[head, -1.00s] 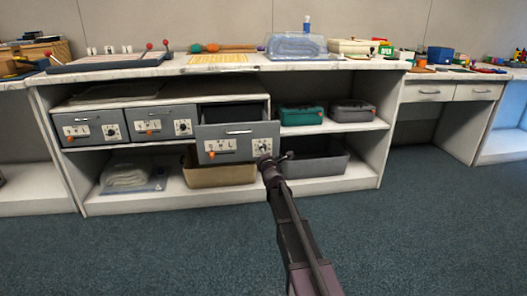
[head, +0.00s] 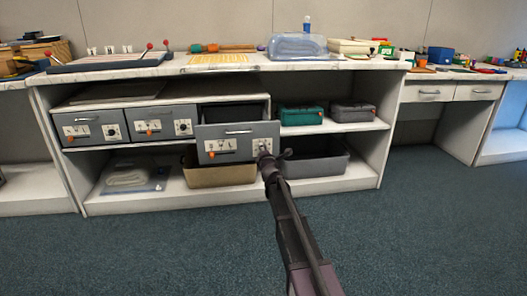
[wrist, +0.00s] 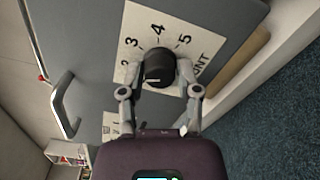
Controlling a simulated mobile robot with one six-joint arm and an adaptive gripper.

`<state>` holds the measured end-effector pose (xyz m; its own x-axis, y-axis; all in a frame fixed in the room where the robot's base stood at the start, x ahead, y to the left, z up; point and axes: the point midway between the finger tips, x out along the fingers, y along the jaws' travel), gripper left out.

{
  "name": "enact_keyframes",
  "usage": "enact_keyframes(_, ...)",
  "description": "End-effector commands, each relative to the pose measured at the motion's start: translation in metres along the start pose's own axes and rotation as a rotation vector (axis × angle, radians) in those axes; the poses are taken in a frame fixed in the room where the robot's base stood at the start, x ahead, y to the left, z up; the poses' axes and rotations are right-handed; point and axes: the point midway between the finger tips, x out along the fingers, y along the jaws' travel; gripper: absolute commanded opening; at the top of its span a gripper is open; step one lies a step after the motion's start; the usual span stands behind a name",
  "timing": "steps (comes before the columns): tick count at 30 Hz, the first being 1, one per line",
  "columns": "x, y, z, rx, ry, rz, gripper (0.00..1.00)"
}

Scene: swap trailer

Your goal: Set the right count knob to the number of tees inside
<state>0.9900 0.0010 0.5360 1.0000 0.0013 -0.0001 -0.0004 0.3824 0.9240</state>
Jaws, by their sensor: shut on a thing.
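The right grey drawer (head: 238,131) is pulled out of the cabinet, with a handle, an orange-tipped lever (head: 212,154) and a white count plate on its front. The black count knob (wrist: 158,65) sits on the plate (wrist: 130,72), with the numbers 2 to 5 and part of the word COUNT showing around it. My gripper (wrist: 160,90) has a finger on each side of the knob and is shut on it. In the head view my gripper (head: 265,157) covers most of the knob. I cannot read the knob's setting clearly. No tees can be made out inside the drawer.
Two shut grey drawers (head: 90,129) are to the left.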

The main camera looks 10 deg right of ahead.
Motion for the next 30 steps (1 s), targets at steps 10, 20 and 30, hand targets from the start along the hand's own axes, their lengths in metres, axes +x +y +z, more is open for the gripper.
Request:
enact_keyframes(10,-0.0001,-0.0003,0.0005,0.037,-0.001,-0.001,0.00)
enact_keyframes(20,-0.0001,-0.0004,0.0009,0.214,-0.001,-0.001,0.00)
enact_keyframes(30,0.0000,-0.0003,0.0012,0.501,-0.002,-0.001,0.00)
